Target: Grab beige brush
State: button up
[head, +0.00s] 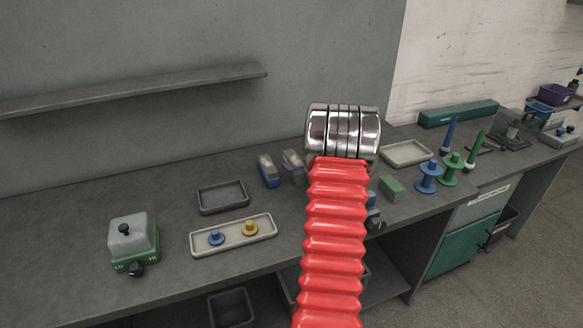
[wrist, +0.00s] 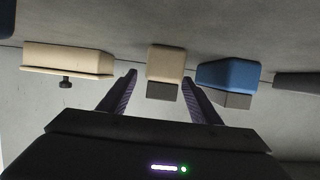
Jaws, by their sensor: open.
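In the wrist view, the beige brush (wrist: 166,62), a beige block with a dark grey end, stands between the two fingertips of my gripper (wrist: 159,77). My gripper is open, with one finger to each side of the brush. I see a gap on both sides, and the brush appears to lie beyond the tips; how far beyond I cannot tell. A blue block with a dark grey end (wrist: 228,77) is close by the right finger. In the head view my own arm covers the middle, and I cannot make out the beige brush or my gripper there.
A beige box with a black knob (wrist: 67,59) is left of the fingers. On the bench stand a dark tray (head: 222,197), a pale tray (head: 233,235) with two small spools, a green-based device (head: 134,243), a green block (head: 391,188) and spools (head: 428,177). The front left of the bench is clear.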

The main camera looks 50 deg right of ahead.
aim_at(293, 158)
jog(key=shift+x, duration=1.8)
jog(key=shift+a+f, duration=0.1)
jog(key=shift+c, duration=0.2)
jog(key=c, duration=1.2)
jog(key=shift+o, duration=0.2)
notch_tip(293, 158, up, 10)
jog(key=shift+r, duration=0.1)
